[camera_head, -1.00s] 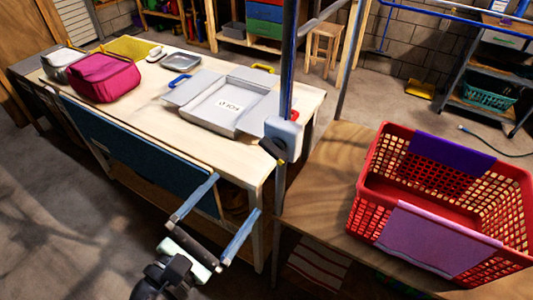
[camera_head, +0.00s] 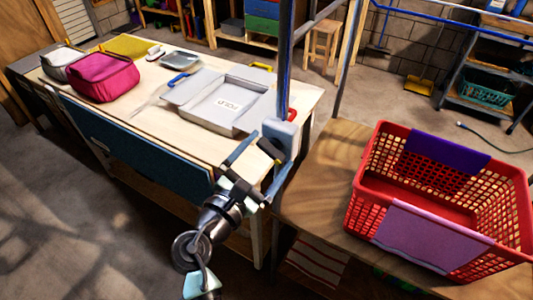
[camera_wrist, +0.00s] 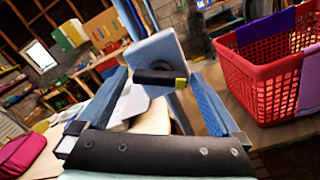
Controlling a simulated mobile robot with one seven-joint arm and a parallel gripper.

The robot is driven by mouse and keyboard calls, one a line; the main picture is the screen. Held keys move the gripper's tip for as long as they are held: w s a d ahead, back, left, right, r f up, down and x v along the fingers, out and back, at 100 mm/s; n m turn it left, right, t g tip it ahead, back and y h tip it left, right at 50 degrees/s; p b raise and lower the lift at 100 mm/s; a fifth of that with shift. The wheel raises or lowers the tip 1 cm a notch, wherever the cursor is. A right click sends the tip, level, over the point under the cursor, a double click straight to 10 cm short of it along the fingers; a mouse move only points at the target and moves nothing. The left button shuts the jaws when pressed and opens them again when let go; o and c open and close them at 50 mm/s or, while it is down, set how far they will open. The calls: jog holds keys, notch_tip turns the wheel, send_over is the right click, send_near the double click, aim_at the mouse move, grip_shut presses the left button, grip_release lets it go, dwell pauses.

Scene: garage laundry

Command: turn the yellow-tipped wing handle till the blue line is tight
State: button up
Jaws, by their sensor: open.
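The wing handle, a dark bar with a yellow tip, sits on the front of a pale blue-grey box (camera_head: 281,136) on a metal post. In the wrist view the handle (camera_wrist: 158,77) lies nearly level, with its yellow tip at the right end. My gripper (camera_wrist: 160,80) is open, with one blue finger on each side of the handle; I cannot tell whether they touch it. In the head view my gripper (camera_head: 267,155) is at the handle and partly hides it. A blue line (camera_head: 440,17) spans the upper right; its slack is hard to judge.
A red basket (camera_head: 436,269) with purple and pink cloths stands on the wooden table at right. The workbench (camera_head: 160,124) at left holds a grey open tray (camera_head: 185,118), a pink bag (camera_head: 104,80) and other items. The floor at lower left is clear.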

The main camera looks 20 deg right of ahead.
jog(key=shift+c, duration=0.3)
jog(key=c, duration=1.1)
